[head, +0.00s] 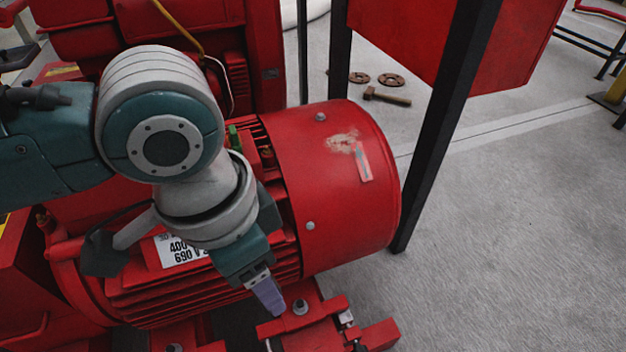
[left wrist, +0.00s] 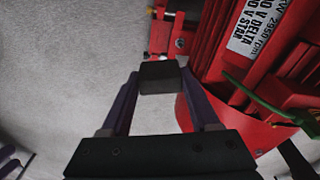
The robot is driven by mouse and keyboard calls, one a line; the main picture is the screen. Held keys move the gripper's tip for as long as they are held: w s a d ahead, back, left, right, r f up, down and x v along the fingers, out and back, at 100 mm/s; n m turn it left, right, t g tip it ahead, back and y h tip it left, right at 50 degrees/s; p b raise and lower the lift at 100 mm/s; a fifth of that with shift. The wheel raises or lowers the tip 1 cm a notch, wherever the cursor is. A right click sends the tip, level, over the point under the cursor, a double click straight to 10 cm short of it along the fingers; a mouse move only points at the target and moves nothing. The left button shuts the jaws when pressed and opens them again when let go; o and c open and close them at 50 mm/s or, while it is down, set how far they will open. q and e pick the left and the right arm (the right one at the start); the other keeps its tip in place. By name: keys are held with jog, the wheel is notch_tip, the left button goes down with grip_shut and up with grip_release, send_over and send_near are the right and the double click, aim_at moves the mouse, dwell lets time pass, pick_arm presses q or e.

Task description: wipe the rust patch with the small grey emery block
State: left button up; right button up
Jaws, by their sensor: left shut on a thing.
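The rust patch (head: 343,142) is a pale brown, rough spot on top of the red motor's round end cover (head: 345,205). It lies beside a small red and pale label. My left gripper (head: 268,294) hangs below and left of the patch, by the lower side of the motor, well apart from the patch. In the left wrist view its two purple fingers are shut on the small dark grey emery block (left wrist: 160,77), held across the fingertips. The block is not clearly visible in the head view.
Red base rails with bolts (head: 330,325) lie below my left gripper. Open grey floor is at right.

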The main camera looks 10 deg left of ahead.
pick_arm(q)
jog(key=f+m+b, duration=0.1)
jog(key=f+b, duration=0.8)
jog(key=f, duration=0.1)
jog(key=d+f+m+b, duration=0.1)
jog(key=f+b, duration=0.7)
jog(key=f, duration=0.3)
jog(key=f+b, duration=0.9)
jog(key=f, duration=0.1)
jog(key=shift+w+d+f+m+b, duration=0.25)
jog(key=shift+w+d+m+b, duration=0.05)
jog(key=shift+w+m+b, duration=0.1)
jog(key=shift+f+b, duration=0.45)
jog(key=shift+f, duration=0.55)
